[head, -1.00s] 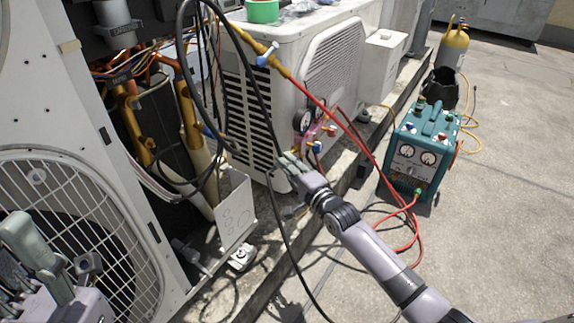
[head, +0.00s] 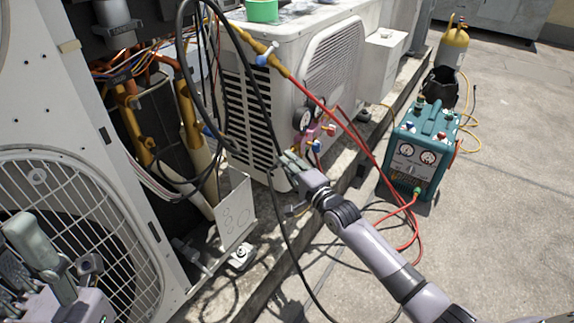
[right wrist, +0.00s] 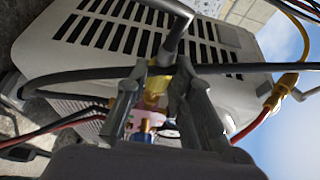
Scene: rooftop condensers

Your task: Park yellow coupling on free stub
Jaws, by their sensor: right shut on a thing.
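My right gripper (head: 287,164) is in front of the white condenser's lower corner, left of the gauge manifold (head: 312,130). In the right wrist view its fingers (right wrist: 152,88) are closed around a yellow coupling (right wrist: 157,84). The coupling is mostly hidden by the fingers, and in the head view I cannot make it out. The manifold's pink body (right wrist: 168,131) shows behind the fingers. I cannot single out the free stub. My left gripper (head: 65,262) is at the lower left, before the fan grille; I cannot tell its opening.
A black hose (head: 268,120) hangs across the right gripper.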

